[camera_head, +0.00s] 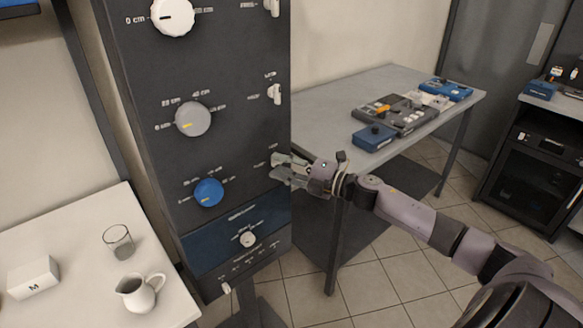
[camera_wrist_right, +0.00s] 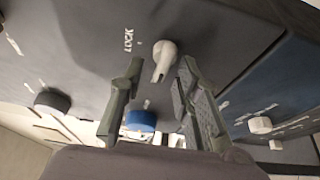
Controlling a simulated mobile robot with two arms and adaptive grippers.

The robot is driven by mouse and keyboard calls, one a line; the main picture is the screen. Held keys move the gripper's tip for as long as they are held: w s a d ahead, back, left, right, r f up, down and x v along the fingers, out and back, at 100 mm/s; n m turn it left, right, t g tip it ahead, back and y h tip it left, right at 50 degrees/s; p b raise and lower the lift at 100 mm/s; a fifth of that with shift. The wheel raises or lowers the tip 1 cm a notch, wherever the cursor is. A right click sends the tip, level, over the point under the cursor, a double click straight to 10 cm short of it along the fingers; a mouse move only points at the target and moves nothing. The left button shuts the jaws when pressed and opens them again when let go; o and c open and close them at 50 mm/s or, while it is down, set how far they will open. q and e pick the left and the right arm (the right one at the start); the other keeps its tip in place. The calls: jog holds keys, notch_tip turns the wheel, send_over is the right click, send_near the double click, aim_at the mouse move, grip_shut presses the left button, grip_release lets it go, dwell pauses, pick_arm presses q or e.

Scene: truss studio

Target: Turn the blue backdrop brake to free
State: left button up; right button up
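The blue backdrop brake is a small pale lever (camera_wrist_right: 163,60) on the dark panel, with the word LOCK beside it in the right wrist view. Its narrow end points toward the bottom of that view; a second small mark there is unreadable. My right gripper (camera_wrist_right: 160,75) is open, with one finger on each side of the lever and visible gaps. In the head view my right gripper (camera_head: 280,168) is at the panel's right edge and hides the lever. The blue dial (camera_head: 208,193) is left of it. My left gripper is not in view.
The dark control panel (camera_head: 150,100) also carries a grey dial (camera_head: 193,119), a white dial (camera_head: 172,16) and another pale lever (camera_head: 274,94). A grey table (camera_head: 330,92) with devices stands right. A white table (camera_head: 75,240) at left holds a glass (camera_head: 118,241) and jug (camera_head: 138,293).

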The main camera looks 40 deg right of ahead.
jog(key=v, duration=1.2)
jog(key=shift+w+r, duration=0.1)
